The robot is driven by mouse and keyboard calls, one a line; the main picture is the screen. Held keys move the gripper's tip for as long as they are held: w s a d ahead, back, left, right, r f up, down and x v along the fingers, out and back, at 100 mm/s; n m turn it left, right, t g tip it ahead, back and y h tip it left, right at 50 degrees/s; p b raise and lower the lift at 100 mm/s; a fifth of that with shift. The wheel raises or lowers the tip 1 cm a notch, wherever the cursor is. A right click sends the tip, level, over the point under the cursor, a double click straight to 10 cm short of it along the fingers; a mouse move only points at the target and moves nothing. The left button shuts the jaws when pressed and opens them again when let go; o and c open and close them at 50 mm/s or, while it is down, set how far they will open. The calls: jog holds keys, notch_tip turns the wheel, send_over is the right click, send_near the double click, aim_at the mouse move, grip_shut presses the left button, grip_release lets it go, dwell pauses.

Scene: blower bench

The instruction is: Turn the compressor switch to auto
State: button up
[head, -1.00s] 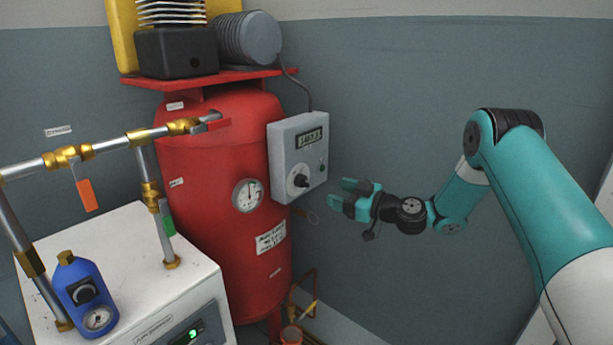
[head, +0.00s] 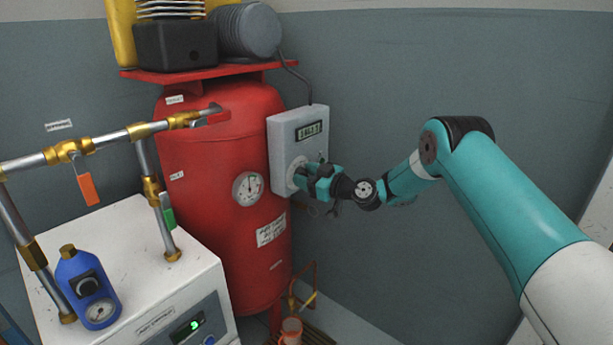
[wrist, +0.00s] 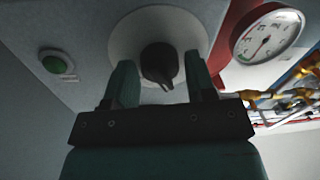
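The compressor switch is a black knob (wrist: 159,64) on a pale round plate (wrist: 190,28), set in a light grey control box (head: 287,130) on the red tank. My gripper (head: 308,180) is in front of the box and hides the knob in the head view. In the wrist view the fingers of my gripper (wrist: 160,82) are apart, one on each side of the knob, with gaps visible between them and it. The knob's pointer end is toward the gripper; its setting labels cannot be read.
A green button (wrist: 57,63) is beside the plate. A pressure gauge (head: 248,189) is on the red tank (head: 215,240). Pipes with brass fittings (head: 140,131) and a white dryer cabinet (head: 120,260) stand at the left. The wall at right is clear.

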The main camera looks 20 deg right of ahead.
jog(key=c, duration=0.6)
jog(key=shift+m, duration=0.3)
jog(key=m+b, duration=0.2)
jog(key=shift+f+m, duration=0.15)
jog(key=shift+m, duration=0.15)
jog(key=m+b, duration=0.1)
jog(key=m, duration=0.1)
jog(key=shift+m, duration=0.4)
jog(key=m, duration=0.6)
jog(key=shift+d+t, duration=0.1)
jog(key=shift+t, duration=0.3)
jog(key=shift+m, duration=0.3)
jog(key=o, duration=0.9)
